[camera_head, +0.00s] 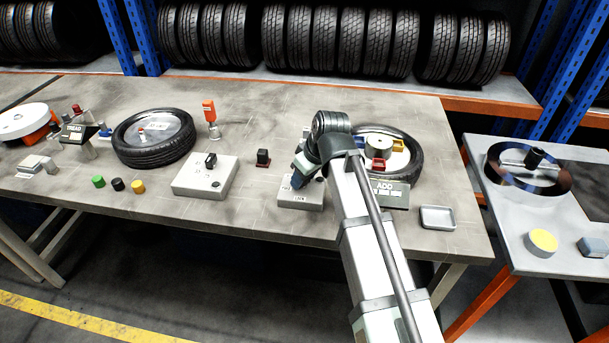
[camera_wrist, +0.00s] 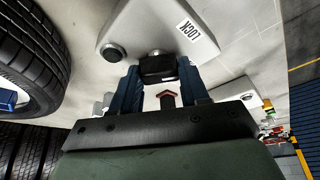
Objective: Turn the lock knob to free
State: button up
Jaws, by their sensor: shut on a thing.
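The lock box, a light grey block labelled LOCK (camera_head: 290,199), stands near the table's front edge, left of my forearm. In the wrist view the same lock box (camera_wrist: 150,28) fills the top, with its label inverted and a round dark button (camera_wrist: 112,53) on its face. The black lock knob (camera_wrist: 158,69) sits at the box's edge between my two blue-grey fingers. My gripper (camera_wrist: 161,80) is shut on this knob. In the head view my gripper (camera_head: 299,180) is over the lock box, and it hides the knob.
Another grey box with a black knob (camera_head: 205,177) and a small black block (camera_head: 263,158) stand to the left. A tyre (camera_head: 155,138) lies further left. Behind my wrist, another tyre (camera_head: 415,150) lies near the ADD sign (camera_head: 386,194). An empty grey tray (camera_head: 438,217) is at right.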

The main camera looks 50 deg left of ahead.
jog(key=m+t, duration=0.1)
jog(key=m, duration=0.2)
jog(key=m+t, duration=0.1)
jog(key=m, duration=0.2)
jog(key=shift+s+t+h, duration=0.2)
jog(key=shift+t+h, duration=0.1)
jog(key=shift+m, duration=0.4)
jog(key=o, duration=1.1)
jog(key=shift+c, duration=0.2)
jog(key=v, duration=1.3)
jog(key=shift+d+r, duration=0.2)
jog(key=shift+r, duration=0.15)
jog(key=shift+s, duration=0.1)
